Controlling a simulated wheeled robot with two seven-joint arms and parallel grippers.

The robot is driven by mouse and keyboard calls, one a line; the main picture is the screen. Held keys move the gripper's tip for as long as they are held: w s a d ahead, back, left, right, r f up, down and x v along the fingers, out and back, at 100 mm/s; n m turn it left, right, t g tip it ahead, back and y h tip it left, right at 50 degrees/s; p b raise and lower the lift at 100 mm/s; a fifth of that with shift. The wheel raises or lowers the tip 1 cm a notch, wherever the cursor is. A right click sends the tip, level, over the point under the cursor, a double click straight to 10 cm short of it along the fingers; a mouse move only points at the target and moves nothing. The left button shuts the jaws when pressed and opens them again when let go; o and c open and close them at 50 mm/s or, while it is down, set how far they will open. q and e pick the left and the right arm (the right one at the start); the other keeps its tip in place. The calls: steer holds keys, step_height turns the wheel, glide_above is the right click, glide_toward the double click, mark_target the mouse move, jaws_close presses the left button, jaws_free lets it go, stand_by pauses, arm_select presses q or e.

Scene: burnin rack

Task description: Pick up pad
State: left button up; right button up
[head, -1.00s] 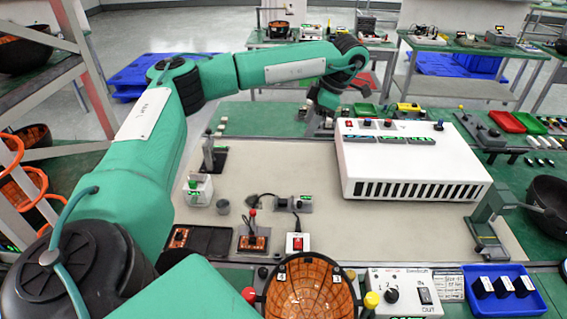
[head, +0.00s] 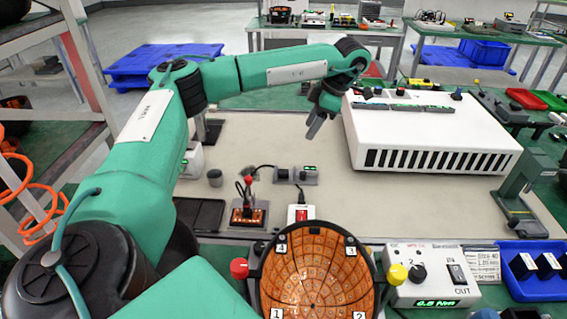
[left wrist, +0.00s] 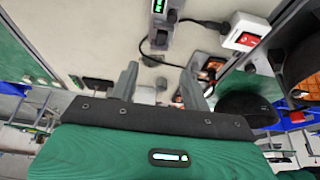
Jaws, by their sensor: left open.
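No object is plainly marked as the pad. A flat black rectangular piece (head: 200,214) lies at the left front of the pale mat (head: 265,135), partly behind my left arm; I cannot tell whether it is the pad. My left gripper (head: 311,135) is open and empty above the mat, just left of the white slotted box (head: 435,140). It is well behind and to the right of the black piece. In the left wrist view the two fingers of the left gripper (left wrist: 160,78) stand apart with nothing between them. My right gripper is out of view.
An orange-lined round bowl (head: 315,272) with numbered tags stands at the front. A control box (head: 435,275) is right of it. A red-switch block (head: 300,214), an orange board with a joystick (head: 247,212) and a small display module (head: 297,176) stand near the mat's middle.

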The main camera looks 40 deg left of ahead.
arm_select(q)
step_height(320, 180, down, 3)
steer(key=b, duration=0.4)
glide_toward(286, 171)
step_height(286, 171, down, 2)
steer(key=shift+w+a+f, duration=0.1)
steer(key=shift+f, duration=0.15)
steer(key=shift+s+a+f, duration=0.2)
steer(key=shift+a+f, duration=0.05)
steer(key=shift+f, duration=0.25)
steer(key=x, duration=0.2)
steer(key=s+x, duration=0.1)
steer(key=x, duration=0.2)
steer(key=shift+a+r, duration=0.1)
steer(key=shift+a, duration=0.1)
jaws_close()
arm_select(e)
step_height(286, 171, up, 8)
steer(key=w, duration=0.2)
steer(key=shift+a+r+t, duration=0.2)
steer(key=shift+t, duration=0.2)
